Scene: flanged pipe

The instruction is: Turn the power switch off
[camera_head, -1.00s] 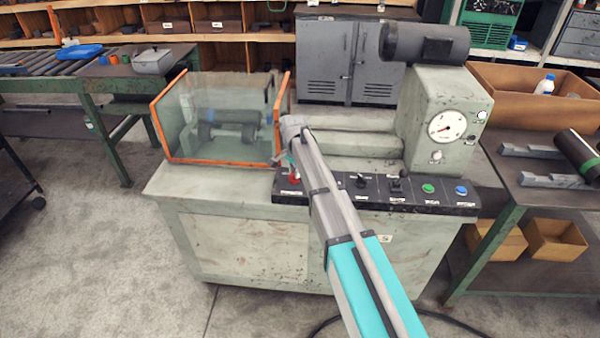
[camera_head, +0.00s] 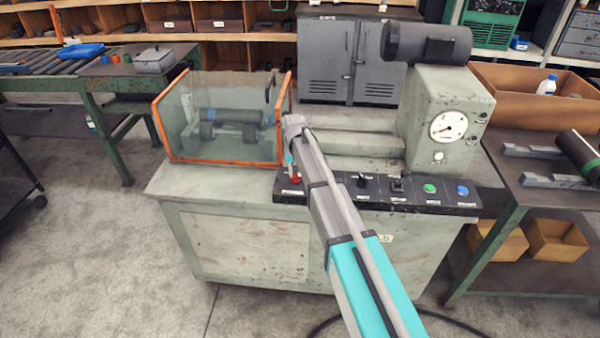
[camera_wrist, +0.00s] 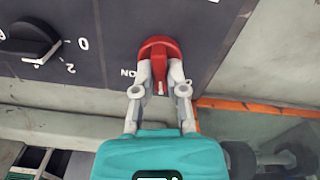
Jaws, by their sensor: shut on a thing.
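The power switch, a red rotary knob (camera_wrist: 158,50) on a black panel, shows in the wrist view. Its ridge stands up and down in the picture, with a pale mark at the lower end. An upside-down "ON" label is just left of it. My gripper (camera_wrist: 161,78) has one finger on each side of the ridge and is shut on it.
A black selector knob (camera_wrist: 32,40) is beside the switch. Green (camera_head: 429,188) and blue (camera_head: 462,191) buttons are farther right on the panel. An orange-edged clear guard (camera_head: 221,162) stands close left of my gripper. A dial gauge (camera_head: 448,127) is on the machine.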

